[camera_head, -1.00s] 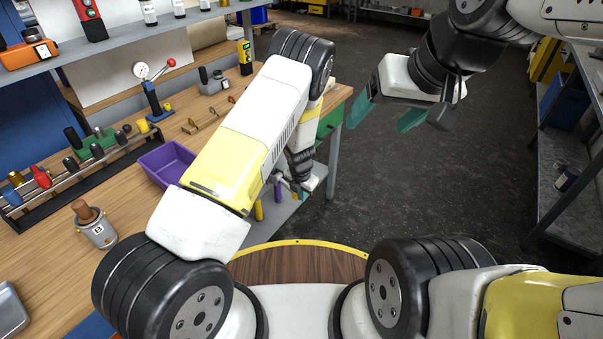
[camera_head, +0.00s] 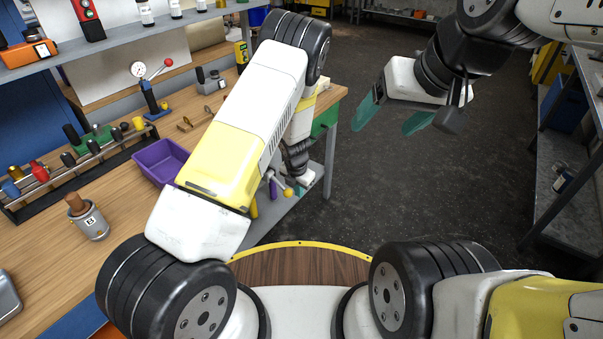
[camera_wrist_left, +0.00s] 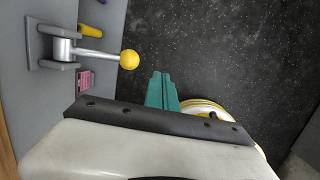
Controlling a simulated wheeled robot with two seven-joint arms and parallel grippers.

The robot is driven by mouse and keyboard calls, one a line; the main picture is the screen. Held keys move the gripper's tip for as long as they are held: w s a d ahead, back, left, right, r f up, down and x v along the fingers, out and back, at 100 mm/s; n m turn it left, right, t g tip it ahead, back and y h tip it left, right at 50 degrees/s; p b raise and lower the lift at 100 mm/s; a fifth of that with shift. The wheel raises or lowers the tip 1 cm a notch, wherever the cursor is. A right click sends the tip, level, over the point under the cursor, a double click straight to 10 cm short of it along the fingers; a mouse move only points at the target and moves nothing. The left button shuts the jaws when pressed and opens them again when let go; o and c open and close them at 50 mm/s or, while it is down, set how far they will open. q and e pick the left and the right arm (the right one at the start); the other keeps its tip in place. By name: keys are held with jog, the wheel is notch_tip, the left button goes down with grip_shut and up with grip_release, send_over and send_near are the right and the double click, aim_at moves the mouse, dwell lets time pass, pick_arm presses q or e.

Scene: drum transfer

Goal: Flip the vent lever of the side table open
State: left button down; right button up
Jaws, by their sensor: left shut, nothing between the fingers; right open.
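The vent lever (camera_wrist_left: 92,50) is a silver bar with a yellow ball knob, on a grey bracket on a grey surface in the left wrist view. The bar points right, over the dark floor. My left gripper (camera_wrist_left: 162,92) is shut and empty, its green fingers just below and right of the knob with a gap between. In the head view the lever's yellow knob (camera_head: 288,192) shows beside my left wrist, whose fingers are largely hidden there. My right gripper (camera_head: 393,114) is open and empty over the floor, far from the lever.
The wooden workbench (camera_head: 130,215) fills the left, with a purple bin (camera_head: 158,162), a canister marked B (camera_head: 90,222) and a tool rack. A pink label (camera_wrist_left: 86,80) is near the lever. Floor (camera_head: 430,190) is clear to the right, up to a grey shelf (camera_head: 555,160).

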pick_arm(q)
jog(key=s+d+r, duration=0.3)
jog(key=s+r, duration=0.1)
jog(key=r, duration=0.2)
jog(key=shift+s+d+r, duration=0.3)
jog(key=shift+s+r, duration=0.1)
